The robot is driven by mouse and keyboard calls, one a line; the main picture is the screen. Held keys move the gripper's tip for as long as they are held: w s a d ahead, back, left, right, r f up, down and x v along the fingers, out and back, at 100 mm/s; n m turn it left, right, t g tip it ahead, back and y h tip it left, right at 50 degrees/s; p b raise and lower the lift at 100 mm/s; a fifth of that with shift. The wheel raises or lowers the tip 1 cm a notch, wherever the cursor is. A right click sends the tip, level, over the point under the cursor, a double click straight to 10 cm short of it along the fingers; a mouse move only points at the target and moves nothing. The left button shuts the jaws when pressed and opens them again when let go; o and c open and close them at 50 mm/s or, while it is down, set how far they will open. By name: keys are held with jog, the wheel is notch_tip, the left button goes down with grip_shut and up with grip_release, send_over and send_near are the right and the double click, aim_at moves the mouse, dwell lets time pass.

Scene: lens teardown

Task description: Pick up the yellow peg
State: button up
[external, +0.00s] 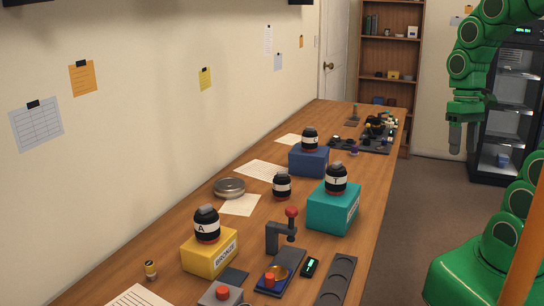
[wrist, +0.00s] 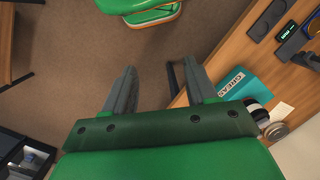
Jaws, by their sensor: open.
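I cannot clearly make out a yellow peg. Small parts (external: 378,130) crowd the table's far end, too small to sort by colour. My gripper (external: 463,138) hangs in the air right of the table, fingers pointing down, apart from everything. In the wrist view my gripper (wrist: 160,67) is open and empty, over the floor beside the table edge.
On the table (external: 345,260) stand a yellow box (external: 200,260), a teal box (external: 325,211) and a blue box (external: 300,163), each with a black lens on top. A lever press (external: 280,235), a metal dish (external: 229,187) and a dark tray (external: 337,283) are also there. A glass-fronted cabinet (external: 505,110) stands behind my arm.

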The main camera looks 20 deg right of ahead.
jog(key=w+a+m+g+y, duration=0.1)
jog(key=w+a+m+y, duration=0.15)
jog(key=w+a, duration=1.45)
jog(key=w+a+f+m+g+y, duration=0.15)
jog(key=w+a, duration=0.35)
jog(key=a, duration=0.5)
jog(key=w+a+f+m+y, duration=0.15)
jog(key=w+a, duration=0.35)
jog(key=a, duration=0.5)
jog(key=m+g+y, duration=0.3)
jog(key=g+y, duration=0.1)
jog(key=g, duration=0.1)
send_near(146, 270)
jog(key=shift+x, duration=5.25)
jog(key=shift+d+h, duration=0.1)
jog(key=shift+h, duration=0.15)
jog(key=c, duration=1.1)
